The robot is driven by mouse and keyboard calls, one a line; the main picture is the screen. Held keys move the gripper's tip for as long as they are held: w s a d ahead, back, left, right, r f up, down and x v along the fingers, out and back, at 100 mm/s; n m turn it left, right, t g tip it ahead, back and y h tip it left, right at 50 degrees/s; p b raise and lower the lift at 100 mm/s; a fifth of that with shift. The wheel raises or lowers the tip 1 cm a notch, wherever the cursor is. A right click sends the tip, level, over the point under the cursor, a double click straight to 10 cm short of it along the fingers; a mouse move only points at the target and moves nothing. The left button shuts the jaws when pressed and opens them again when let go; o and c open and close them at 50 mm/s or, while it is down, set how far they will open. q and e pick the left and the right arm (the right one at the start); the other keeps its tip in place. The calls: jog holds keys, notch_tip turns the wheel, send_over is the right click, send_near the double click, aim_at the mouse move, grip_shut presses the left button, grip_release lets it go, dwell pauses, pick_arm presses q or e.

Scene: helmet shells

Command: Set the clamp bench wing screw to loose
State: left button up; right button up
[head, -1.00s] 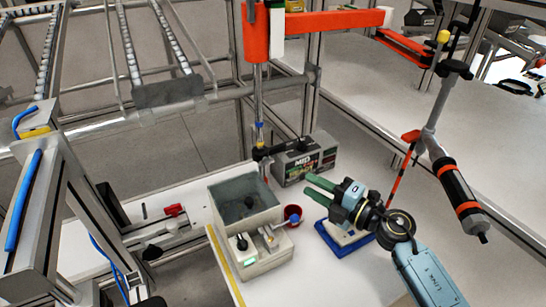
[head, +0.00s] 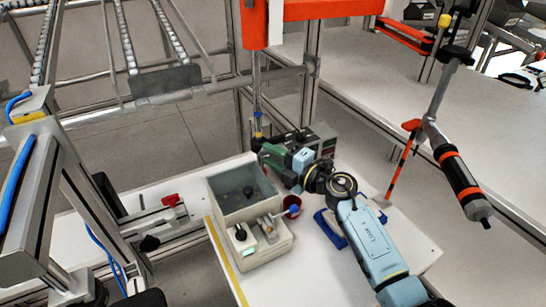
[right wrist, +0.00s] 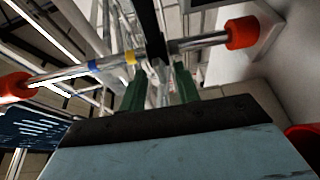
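I cannot tell for sure which part is the clamp bench wing screw. A red winged knob (head: 171,200) sits on a metal fixture (head: 160,218) at the left of the white bench in the head view. A black clamp piece is on an upright metal rod (head: 257,95) behind the grey box; in the right wrist view this black piece (right wrist: 158,48) crosses the rod (right wrist: 200,42). My right gripper (head: 268,152) has its green fingers near that black piece. The right wrist view shows the fingers (right wrist: 160,80) apart, with no held object visible. My left gripper is out of view.
A red cup (head: 291,203) and a blue-edged tray (head: 330,230) are close to my right arm. A labelled case (head: 325,140) stands behind the gripper. An orange beam (head: 330,10) hangs above.

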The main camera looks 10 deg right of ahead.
jog(key=shift+c, duration=0.3)
jog(key=c, duration=0.5)
grip_shut()
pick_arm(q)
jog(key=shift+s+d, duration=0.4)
